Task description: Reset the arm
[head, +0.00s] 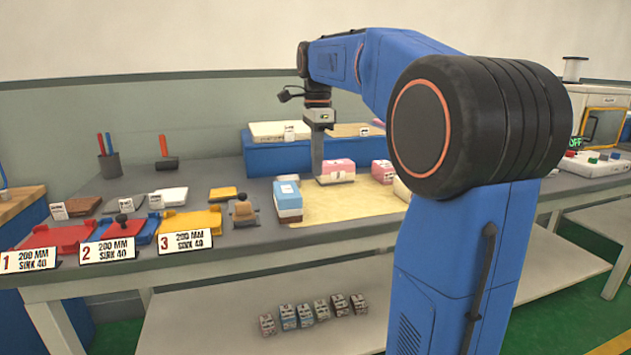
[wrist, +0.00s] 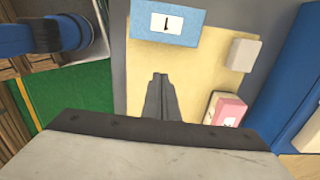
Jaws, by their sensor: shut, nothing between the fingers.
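My blue arm reaches over the grey workbench (head: 130,190) in the head view. My gripper (head: 317,172) hangs down above the pale yellow mat (head: 335,210), near a pink-and-white block (head: 338,170). In the wrist view my gripper's fingers (wrist: 161,80) are together with nothing between them, over the mat (wrist: 185,75). A blue-topped block (head: 287,198) stands at the mat's left edge in the head view. A blue block marked 1 (wrist: 165,23) lies ahead of the fingers in the wrist view.
Red, blue and yellow trays with numbered signs (head: 185,241) line the bench front at left. A blue platform (head: 260,155) with a white slab (head: 280,130) stands behind the mat. Several small blocks (head: 305,315) sit on the lower shelf. A pink block (wrist: 229,109) lies right of the fingers.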

